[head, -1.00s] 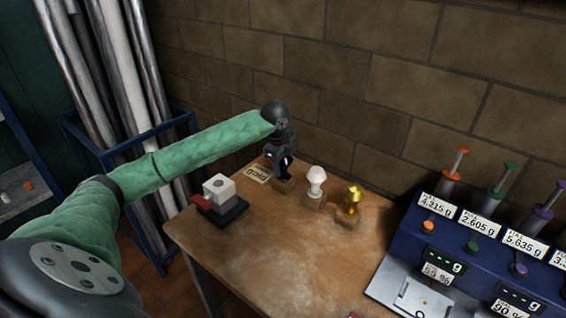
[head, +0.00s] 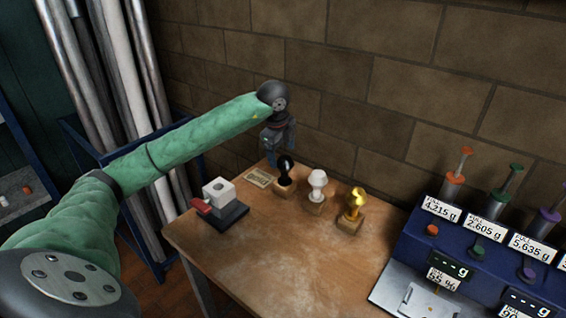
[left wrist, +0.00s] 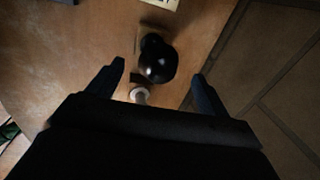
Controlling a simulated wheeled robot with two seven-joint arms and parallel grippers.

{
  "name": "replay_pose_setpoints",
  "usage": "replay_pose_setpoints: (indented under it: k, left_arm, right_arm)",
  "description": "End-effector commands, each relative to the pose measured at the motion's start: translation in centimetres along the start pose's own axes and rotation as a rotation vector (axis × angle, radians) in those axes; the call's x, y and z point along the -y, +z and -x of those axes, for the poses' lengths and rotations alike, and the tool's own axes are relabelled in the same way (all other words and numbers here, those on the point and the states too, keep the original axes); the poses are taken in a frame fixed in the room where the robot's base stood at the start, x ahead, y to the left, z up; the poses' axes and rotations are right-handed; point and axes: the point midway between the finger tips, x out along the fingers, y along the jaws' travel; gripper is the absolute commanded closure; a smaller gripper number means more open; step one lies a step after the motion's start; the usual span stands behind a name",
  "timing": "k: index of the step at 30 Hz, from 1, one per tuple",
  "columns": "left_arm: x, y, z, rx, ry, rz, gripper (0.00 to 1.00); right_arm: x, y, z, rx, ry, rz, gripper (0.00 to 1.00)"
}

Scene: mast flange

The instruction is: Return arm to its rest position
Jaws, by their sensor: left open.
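My left arm in its green sleeve reaches in from the left of the head view. My left gripper (head: 272,158) hangs above the back left part of the table, near the wall. It is open and empty. A black-knobbed stamp (head: 286,170) stands upright on its wooden block just below and right of the gripper. In the left wrist view the black knob (left wrist: 158,62) lies beyond and between the two open fingers (left wrist: 160,80), apart from them. The right gripper is not in view.
A white-knobbed stamp (head: 317,185) and a gold one (head: 355,204) stand to the right. A white block device with a red part (head: 219,192) sits at the left. A blue dispenser (head: 480,250) fills the right. The table's middle (head: 280,250) is clear. Brick wall (head: 400,90) behind.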

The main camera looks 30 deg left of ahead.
Motion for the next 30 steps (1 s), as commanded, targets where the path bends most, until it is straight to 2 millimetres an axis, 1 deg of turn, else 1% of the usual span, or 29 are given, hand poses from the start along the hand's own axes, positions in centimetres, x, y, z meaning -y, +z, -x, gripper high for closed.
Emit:
replay_pose_setpoints:
  k: [3, 6, 22, 26, 30]
  left_arm:
    - [0.0, 0.0, 0.8, 0.001, -0.001, 0.000, 0.21]
    - [0.0, 0.0, 1.0, 0.001, -0.001, 0.000, 0.21]
    - [0.0, 0.0, 1.2, 0.001, 0.000, 0.000, 0.21]
    - [0.3, 0.0, 2.7, 0.001, 0.000, 0.000, 0.21]
    - [0.9, 0.0, 5.9, 0.001, 0.000, 0.000, 0.21]
  right_arm:
    - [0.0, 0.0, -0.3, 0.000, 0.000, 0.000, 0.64]
    - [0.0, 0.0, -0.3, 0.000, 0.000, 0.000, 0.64]
    - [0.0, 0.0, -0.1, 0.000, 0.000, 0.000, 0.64]
    - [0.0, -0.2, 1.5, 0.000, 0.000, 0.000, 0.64]
    - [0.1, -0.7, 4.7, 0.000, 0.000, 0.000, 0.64]
